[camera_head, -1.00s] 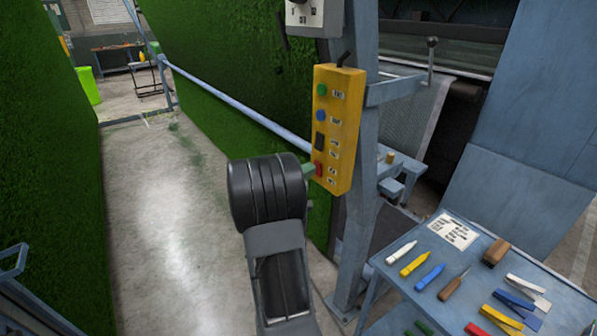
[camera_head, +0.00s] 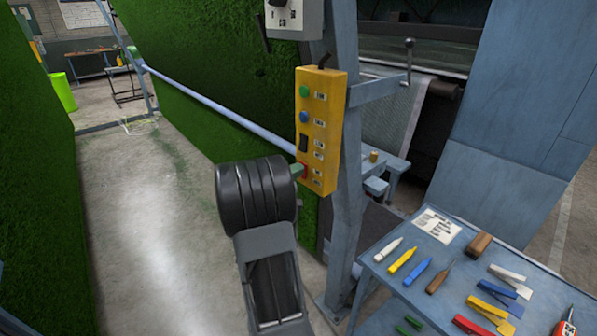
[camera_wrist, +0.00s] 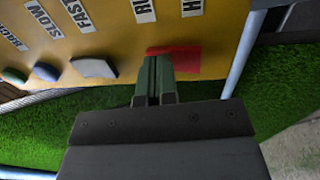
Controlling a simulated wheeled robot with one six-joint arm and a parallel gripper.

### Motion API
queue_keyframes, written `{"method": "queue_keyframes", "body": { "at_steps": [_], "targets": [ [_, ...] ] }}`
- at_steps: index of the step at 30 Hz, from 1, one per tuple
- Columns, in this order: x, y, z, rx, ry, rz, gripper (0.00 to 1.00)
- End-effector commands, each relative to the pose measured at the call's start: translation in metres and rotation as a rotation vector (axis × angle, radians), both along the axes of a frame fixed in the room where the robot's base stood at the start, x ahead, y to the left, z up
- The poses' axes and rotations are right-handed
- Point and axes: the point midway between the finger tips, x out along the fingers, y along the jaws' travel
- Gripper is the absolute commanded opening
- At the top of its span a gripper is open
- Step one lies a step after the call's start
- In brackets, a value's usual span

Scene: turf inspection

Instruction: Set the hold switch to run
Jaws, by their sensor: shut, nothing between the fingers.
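The yellow control box (camera_head: 330,92) hangs on a blue-grey post. It carries a green button, a blue button, a black switch (camera_head: 303,143) and, lowest, a red switch (camera_head: 304,171). In the wrist view the red switch (camera_wrist: 184,60) lies beside two labels whose visible letters read "RU" and "H", so it looks like the hold switch. My gripper (camera_head: 296,170) is shut and empty, its green fingertips at the red switch's left side. In the wrist view the fingertips (camera_wrist: 155,62) overlap the red part and hide some of it. I cannot tell whether they touch or which way it is set.
A blue table (camera_head: 385,268) with markers and tools stands at the lower right. A pale rail (camera_head: 220,108) runs to the box's left along a green turf wall. A lever (camera_head: 408,62) sticks out right of the post. Open floor (camera_head: 150,220) lies at left.

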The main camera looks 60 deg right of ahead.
Motion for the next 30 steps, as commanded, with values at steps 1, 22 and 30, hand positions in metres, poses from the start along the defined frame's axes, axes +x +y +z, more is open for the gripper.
{"method": "queue_keyframes", "body": {
  "at_steps": [1, 22, 30],
  "targets": [
    [0.000, 0.001, 0.000, 0.000, 0.000, -0.002, 0.00],
    [0.028, 0.110, 0.012, 0.000, -0.001, -0.004, 0.00],
    [0.034, 0.130, 0.016, -0.001, 0.001, -0.007, 0.00]
  ]
}}
